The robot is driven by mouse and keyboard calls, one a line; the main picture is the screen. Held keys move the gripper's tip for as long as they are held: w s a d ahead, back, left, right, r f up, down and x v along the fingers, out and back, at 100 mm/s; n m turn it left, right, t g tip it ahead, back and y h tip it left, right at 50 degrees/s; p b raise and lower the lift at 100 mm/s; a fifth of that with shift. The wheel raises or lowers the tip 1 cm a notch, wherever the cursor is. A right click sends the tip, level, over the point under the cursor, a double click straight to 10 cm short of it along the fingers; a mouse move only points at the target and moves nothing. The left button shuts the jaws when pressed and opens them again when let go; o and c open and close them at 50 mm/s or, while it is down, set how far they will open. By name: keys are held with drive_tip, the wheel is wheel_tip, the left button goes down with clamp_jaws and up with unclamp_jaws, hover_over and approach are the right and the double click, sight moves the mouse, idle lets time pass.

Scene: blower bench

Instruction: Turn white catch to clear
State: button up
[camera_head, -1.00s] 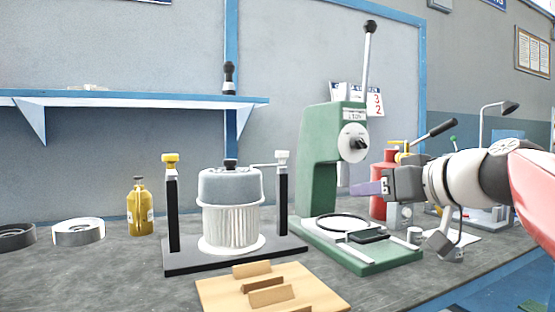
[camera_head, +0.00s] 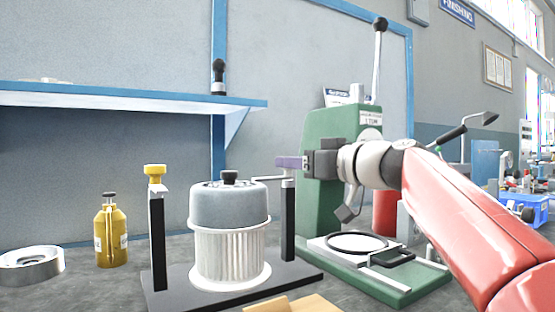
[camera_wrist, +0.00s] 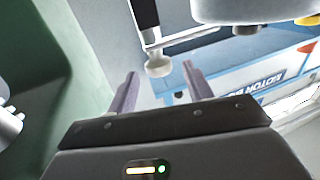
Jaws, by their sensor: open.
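The white catch (camera_head: 289,176) sits atop the right black post (camera_head: 289,222); its thin arm reaches left towards the grey cap (camera_head: 228,204) of the blower assembly. My gripper (camera_head: 290,162) is at the catch, its purple fingers hiding the white knob in the head view. In the wrist view, the white knob (camera_wrist: 158,66) shows between the two open fingertips of my gripper (camera_wrist: 160,80), with gaps on both sides. The catch arm (camera_wrist: 200,38) runs from it towards the cap. A pleated white filter (camera_head: 230,258) stands under the cap.
A yellow catch (camera_head: 154,174) tops the left post. A green press (camera_head: 328,150) with a tall lever stands close behind my gripper, to the right. A yellow bottle (camera_head: 111,232) and metal ring (camera_head: 32,265) stand left. A wooden block (camera_head: 290,306) is in front.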

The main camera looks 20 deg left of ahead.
drive_tip(key=p+x, duration=0.1)
drive_tip(key=x, duration=0.3)
drive_tip(key=shift+w+a, duration=0.15)
drive_tip(key=shift+a, duration=0.25)
drive_tip(key=shift+c, duration=0.2)
clamp_jaws()
